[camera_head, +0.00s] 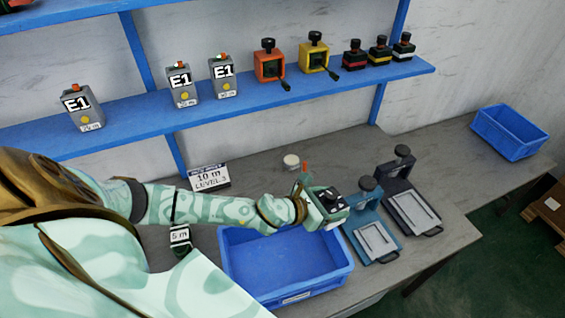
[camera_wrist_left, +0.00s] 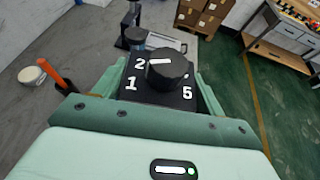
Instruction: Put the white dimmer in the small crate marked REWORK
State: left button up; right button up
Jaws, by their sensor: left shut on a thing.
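My left gripper (camera_head: 322,207) is shut on a black-faced dimmer (camera_head: 331,197) with a black knob. In the left wrist view the dimmer (camera_wrist_left: 165,82) shows white numerals around the knob and sits between the green fingers; its sides are hidden. No white dimmer can be made out. The gripper is above the bench, by the back right corner of a blue crate (camera_head: 228,262). A smaller blue crate (camera_head: 505,145) stands at the far right end. I cannot read REWORK on either crate. My right gripper is not in view.
A blue press (camera_head: 368,218) and a dark press (camera_head: 408,196) stand right of the gripper. A white round pot (camera_head: 291,161) is behind it. A blue shelf (camera_head: 135,128) holds several grey E1 boxes and coloured devices. Bench is clear before the far crate.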

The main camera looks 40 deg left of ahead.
pick_arm(q)
jog(key=shift+m+g+h, duration=0.5)
jog(key=shift+m+h, duration=0.3)
jog(key=s+f, duration=0.1)
jog(key=d+f, duration=0.1)
jog(key=s+f, duration=0.1)
jog(key=f, duration=0.1)
jog(key=shift+s+d, duration=0.35)
jog(key=shift+s+f, duration=0.15)
notch_tip(320, 180, down, 14)
jog(key=b, duration=1.1)
jog(key=shift+s+d, duration=0.1)
jog(key=shift+f+b, duration=1.45)
jog(key=shift+f, duration=0.55)
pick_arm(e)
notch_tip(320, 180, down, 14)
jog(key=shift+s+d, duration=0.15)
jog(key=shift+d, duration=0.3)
pick_arm(q)
jog(key=shift+f, duration=0.1)
jog(key=o, duration=0.6)
jog(key=shift+f, duration=0.15)
jog(key=o, duration=0.4)
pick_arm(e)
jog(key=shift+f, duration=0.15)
